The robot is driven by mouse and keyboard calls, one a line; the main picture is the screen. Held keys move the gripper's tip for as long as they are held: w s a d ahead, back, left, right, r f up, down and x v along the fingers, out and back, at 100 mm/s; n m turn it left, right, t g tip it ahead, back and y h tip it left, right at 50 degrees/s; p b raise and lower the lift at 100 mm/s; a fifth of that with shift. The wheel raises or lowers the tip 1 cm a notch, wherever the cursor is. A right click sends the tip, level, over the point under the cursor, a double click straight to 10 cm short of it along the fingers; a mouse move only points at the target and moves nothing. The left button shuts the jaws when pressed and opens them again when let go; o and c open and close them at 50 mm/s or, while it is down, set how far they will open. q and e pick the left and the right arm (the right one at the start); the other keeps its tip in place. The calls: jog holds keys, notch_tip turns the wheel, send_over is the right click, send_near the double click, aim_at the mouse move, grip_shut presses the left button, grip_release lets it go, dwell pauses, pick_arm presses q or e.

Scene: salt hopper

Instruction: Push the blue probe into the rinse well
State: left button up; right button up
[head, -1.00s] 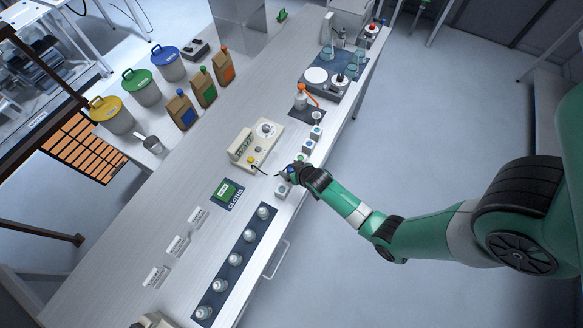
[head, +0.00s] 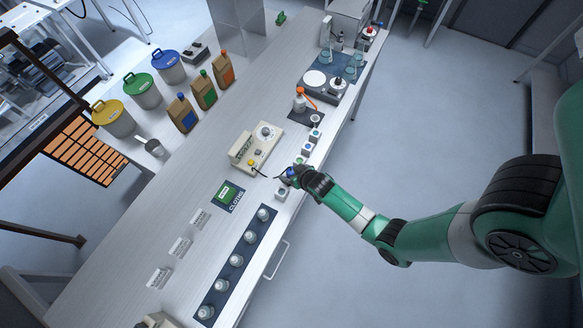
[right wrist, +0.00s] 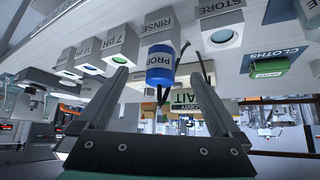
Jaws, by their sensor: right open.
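The blue probe (right wrist: 160,68), a short cylinder marked PROBE, stands at the RINSE block (right wrist: 157,22) in the upside-down right wrist view. It covers that block's mouth, so I cannot tell how deep it sits. Dark cable shows at its free end. In the head view the probe's blue body (head: 291,171) shows beside my right gripper (head: 290,176), which hides the rinse block there. In the wrist view my right gripper's fingers (right wrist: 152,92) are apart on either side of the probe, with gaps. My left gripper is not in view.
The STORE block (right wrist: 220,18) shows an empty mouth beside the rinse block; several pH blocks (right wrist: 118,45) stand on its other side. A beige meter (head: 264,134) stands behind. The cloths pack (head: 226,194) and a dark strip of bottles (head: 237,261) lie left along the bench.

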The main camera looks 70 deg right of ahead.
jog(key=shift+p+v, duration=1.7)
jog(key=shift+v, duration=0.25)
jog(key=p+v, duration=0.2)
jog(key=v, duration=0.9)
jog(key=shift+a+r, duration=0.2)
jog(key=shift+r, duration=0.05)
jog(key=shift+s, duration=0.1)
